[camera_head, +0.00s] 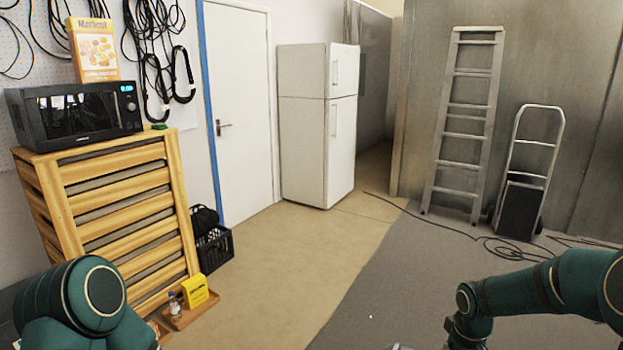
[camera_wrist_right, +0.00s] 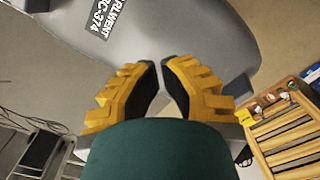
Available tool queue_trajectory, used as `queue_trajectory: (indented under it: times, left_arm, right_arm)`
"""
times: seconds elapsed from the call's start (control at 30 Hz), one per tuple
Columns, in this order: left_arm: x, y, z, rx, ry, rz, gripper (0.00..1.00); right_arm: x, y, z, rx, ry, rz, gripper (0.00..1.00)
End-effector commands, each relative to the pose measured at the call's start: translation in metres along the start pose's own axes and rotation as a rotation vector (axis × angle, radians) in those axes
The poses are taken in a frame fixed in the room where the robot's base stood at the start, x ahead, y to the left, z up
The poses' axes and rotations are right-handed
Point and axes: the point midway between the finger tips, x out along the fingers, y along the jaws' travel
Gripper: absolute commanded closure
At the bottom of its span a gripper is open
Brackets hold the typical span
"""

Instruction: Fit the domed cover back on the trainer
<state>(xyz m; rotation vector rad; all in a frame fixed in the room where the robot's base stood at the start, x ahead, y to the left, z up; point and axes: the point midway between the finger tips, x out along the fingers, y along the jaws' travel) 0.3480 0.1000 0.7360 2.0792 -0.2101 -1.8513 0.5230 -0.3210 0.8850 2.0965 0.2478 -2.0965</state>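A smooth grey curved body (camera_wrist_right: 195,35) with a dark label reading "RLWENT RC-374" fills the top of the right wrist view. I cannot tell whether it is the trainer's housing or the domed cover. My right gripper (camera_wrist_right: 160,72) has two yellow fingers with black pads, pointed at this grey body. A narrow gap shows between the tips, with nothing visible between them. I cannot tell whether the tips touch the grey surface. In the head view only links of my arms show. My left gripper is out of view.
A slatted wooden cabinet (camera_head: 115,205) carries a microwave (camera_head: 75,115) at left. A small tray with a yellow box (camera_head: 195,291) and a black crate (camera_head: 215,250) stand beside it. A fridge (camera_head: 317,125), ladder (camera_head: 463,125) and hand truck (camera_head: 522,205) stand behind. A cable (camera_head: 430,222) crosses the floor.

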Motion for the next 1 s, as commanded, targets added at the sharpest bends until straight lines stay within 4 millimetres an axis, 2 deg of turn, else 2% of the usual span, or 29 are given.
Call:
queue_trajectory:
  times: [0.57, 1.0]
  left_arm:
    - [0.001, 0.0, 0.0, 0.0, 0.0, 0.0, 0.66]
    - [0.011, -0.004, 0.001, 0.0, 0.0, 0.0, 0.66]
  right_arm:
    - [0.001, 0.0, 0.0, 0.0, 0.0, 0.0, 1.0]
    - [0.017, 0.0, 0.0, 0.0, -0.001, 0.0, 1.0]
